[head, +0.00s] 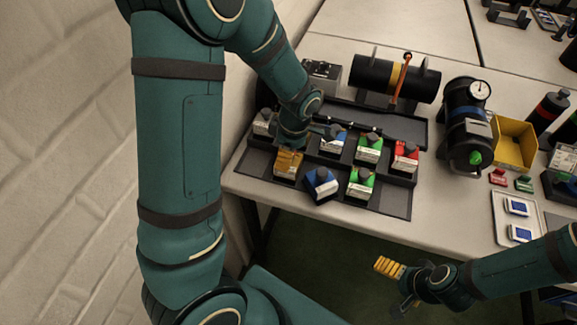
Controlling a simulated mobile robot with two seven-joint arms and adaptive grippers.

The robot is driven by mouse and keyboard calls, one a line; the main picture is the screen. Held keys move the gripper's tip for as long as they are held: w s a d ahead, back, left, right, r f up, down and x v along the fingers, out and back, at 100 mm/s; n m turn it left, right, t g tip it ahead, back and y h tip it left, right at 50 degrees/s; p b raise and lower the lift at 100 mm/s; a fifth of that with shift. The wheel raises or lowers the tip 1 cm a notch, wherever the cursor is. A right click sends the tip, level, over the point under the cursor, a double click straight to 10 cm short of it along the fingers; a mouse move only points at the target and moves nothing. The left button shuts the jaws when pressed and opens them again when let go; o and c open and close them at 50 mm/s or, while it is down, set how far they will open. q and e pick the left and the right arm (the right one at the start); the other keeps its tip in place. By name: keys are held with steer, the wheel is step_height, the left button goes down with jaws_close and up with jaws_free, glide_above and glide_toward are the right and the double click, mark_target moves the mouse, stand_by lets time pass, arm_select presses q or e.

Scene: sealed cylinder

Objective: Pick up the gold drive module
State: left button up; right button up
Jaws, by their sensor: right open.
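The gold drive module (286,171) is in the left part of the black tray, with a pale label on its front. My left gripper (289,158) comes down from above right over it and hides its top. Gold ribbed parts there blend with the module, so I cannot tell whether the fingers touch or hold it. My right gripper (394,285) is open and empty at the lower right, in front of the table edge and well away from the module.
Blue (321,184), green (360,183) and red (405,157) modules stand close to the right of the gold one. A black cylinder (394,78) lies behind the tray. A yellow bin (514,143) and a white tray (514,217) are at right.

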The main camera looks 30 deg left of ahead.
arm_select(q)
jaws_close()
steer(key=shift+r, duration=0.1)
stand_by(0.3)
